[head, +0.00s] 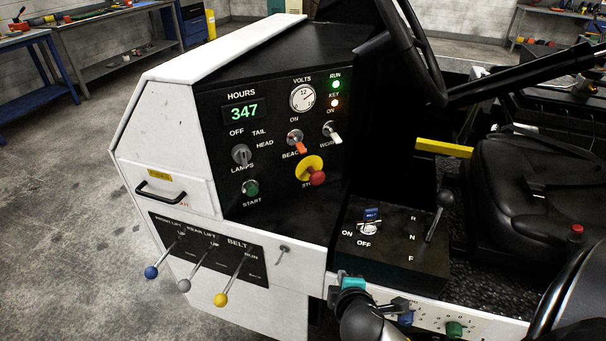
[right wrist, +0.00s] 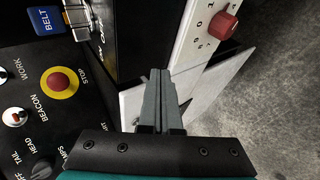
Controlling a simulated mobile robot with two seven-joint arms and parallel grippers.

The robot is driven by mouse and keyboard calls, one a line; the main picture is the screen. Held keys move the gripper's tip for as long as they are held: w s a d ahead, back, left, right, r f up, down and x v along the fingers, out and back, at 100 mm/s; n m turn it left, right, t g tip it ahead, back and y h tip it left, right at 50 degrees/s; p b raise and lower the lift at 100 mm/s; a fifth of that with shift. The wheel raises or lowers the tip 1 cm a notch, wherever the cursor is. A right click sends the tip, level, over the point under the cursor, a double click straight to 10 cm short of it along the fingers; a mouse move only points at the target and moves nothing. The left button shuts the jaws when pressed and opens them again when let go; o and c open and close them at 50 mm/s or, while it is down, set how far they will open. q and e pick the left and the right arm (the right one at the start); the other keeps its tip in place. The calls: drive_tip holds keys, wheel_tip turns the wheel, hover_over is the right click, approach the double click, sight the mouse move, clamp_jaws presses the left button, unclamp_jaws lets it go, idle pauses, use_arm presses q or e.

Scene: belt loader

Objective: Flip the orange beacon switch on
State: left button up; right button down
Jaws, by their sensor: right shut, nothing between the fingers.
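The beacon switch (head: 297,142) is a small toggle with an orange tip on the black panel, above the red stop button. Its orange tip points down, away from the ON label above it. In the right wrist view, the toggle beside the BEACON label (right wrist: 14,117) is at the left edge. My right gripper (head: 334,296) is low in front of the panel, below and apart from the switch. In the right wrist view its fingers (right wrist: 158,98) are together and empty. My left gripper is not in view.
The red stop button (head: 317,178) and the white-tipped work switch (head: 331,131) are close to the beacon switch. A belt switch box (head: 369,228) and a gear lever (head: 440,213) stand right of the panel. Three ball-topped levers (head: 220,299) project at lower left.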

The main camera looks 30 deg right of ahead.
drive_tip(key=shift+n+t+h, duration=0.4)
drive_tip(key=shift+t+h, duration=0.1)
drive_tip(key=shift+h, duration=0.1)
drive_tip(key=r, duration=0.3)
drive_tip(key=w+r, duration=0.1)
drive_tip(key=r, duration=0.1)
drive_tip(key=shift+d+r, duration=0.25)
drive_tip(key=shift+d, duration=0.15)
drive_tip(key=w+d+r+n+t, duration=0.1)
drive_tip(key=n, duration=0.1)
drive_tip(key=w+r+n+t, duration=0.1)
drive_tip(key=w+r+n, duration=0.1)
drive_tip(key=w+d+r+n+t, duration=0.1)
drive_tip(key=n, duration=0.1)
drive_tip(key=shift+w+d+r+n+t+h, duration=0.3)
drive_tip(key=shift+r, duration=0.05)
drive_tip(key=w+a+r+n+t+y, duration=0.1)
drive_tip(key=w+r+n+t+y, duration=0.3)
drive_tip(key=n, duration=1.3)
drive_tip(key=shift+w+a+y, duration=0.25)
drive_tip(key=shift+w+y, duration=0.35)
drive_tip(key=shift+w, duration=0.1)
